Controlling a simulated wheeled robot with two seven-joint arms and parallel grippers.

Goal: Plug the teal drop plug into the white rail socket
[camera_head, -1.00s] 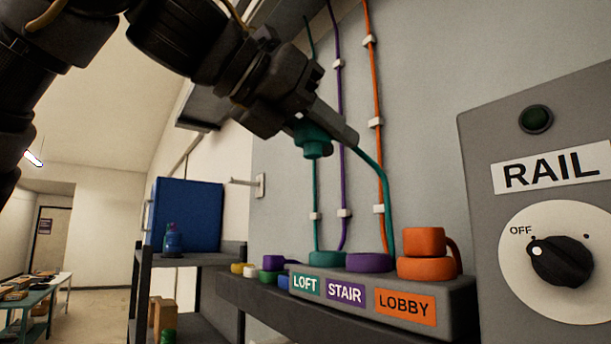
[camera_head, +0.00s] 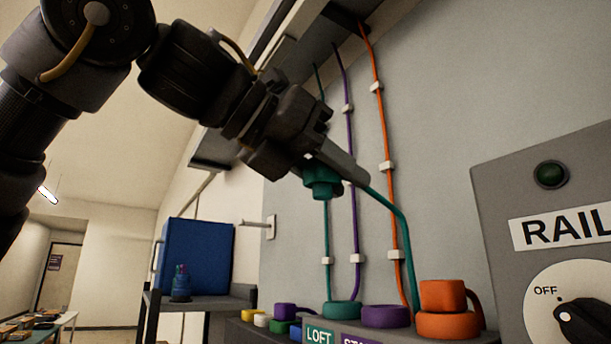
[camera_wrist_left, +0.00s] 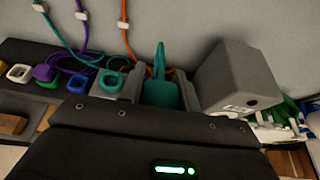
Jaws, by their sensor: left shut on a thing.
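My left gripper (camera_head: 345,165) is shut on the teal drop plug (camera_head: 322,182), high in front of the grey wall. The plug hangs under the fingers with its teal cord running down to the right. In the left wrist view the teal plug (camera_wrist_left: 160,93) sits between the fingertips. The white socket (camera_head: 261,321) is small, in the row on the dark rail at lower centre, between a yellow one and the purple plug; it also shows at the left of the left wrist view (camera_wrist_left: 19,73). The plug is well above and apart from it. My right gripper is not in view.
The teal-topped LOFT socket (camera_head: 342,309), a purple socket (camera_head: 387,316) and an orange plug (camera_head: 441,295) sit on a grey box. Cords are clipped to the wall. A grey RAIL panel with an OFF dial (camera_head: 578,318) stands right. A blue box (camera_head: 197,254) stands left.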

